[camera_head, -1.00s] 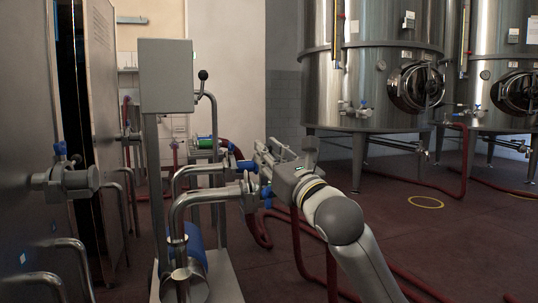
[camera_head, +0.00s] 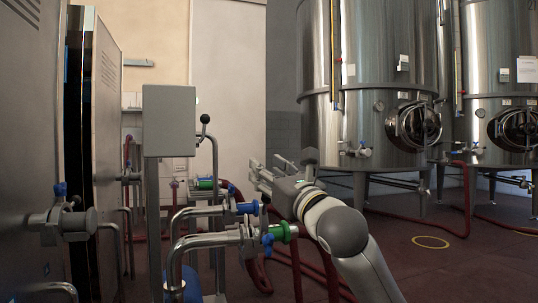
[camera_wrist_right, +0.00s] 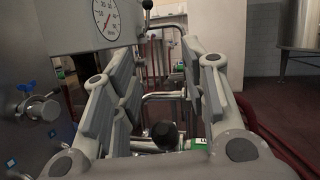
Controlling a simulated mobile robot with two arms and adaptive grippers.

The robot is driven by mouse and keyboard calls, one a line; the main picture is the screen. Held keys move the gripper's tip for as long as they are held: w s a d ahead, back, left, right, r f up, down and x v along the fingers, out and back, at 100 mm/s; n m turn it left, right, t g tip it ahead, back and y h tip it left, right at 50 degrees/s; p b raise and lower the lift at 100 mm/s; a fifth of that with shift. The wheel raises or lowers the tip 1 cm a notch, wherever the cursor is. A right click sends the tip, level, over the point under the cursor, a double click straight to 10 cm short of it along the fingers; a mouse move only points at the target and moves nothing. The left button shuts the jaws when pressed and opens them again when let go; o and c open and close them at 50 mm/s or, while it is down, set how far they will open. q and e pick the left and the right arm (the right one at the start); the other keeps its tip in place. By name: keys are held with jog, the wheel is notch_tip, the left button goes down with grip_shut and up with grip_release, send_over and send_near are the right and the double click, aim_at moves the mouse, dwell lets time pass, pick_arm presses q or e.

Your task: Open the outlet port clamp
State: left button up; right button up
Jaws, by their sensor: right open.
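The pump's steel pipes end in two stacked ports. The lower port has a clamp (camera_head: 249,234), a green fitting (camera_head: 284,232) and a blue handle (camera_head: 268,243). The upper port has a blue fitting (camera_head: 247,208). I cannot tell which is the outlet, or whether the clamps are open. My right gripper (camera_head: 264,176) is open and empty, above and apart from the lower port. In the right wrist view its fingers (camera_wrist_right: 163,80) stand wide apart, with pipes and a black knob (camera_wrist_right: 165,134) seen between them. My left gripper is out of view.
A grey control box (camera_head: 169,121) on a post stands left of the ports. A steel cabinet with a blue-handled valve (camera_head: 62,222) is at the left. Red hoses (camera_head: 300,268) lie on the floor beneath my arm. Large tanks (camera_head: 385,95) stand at the right.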

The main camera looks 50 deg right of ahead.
jog(key=shift+r, duration=2.05)
jog(key=shift+s, duration=0.1)
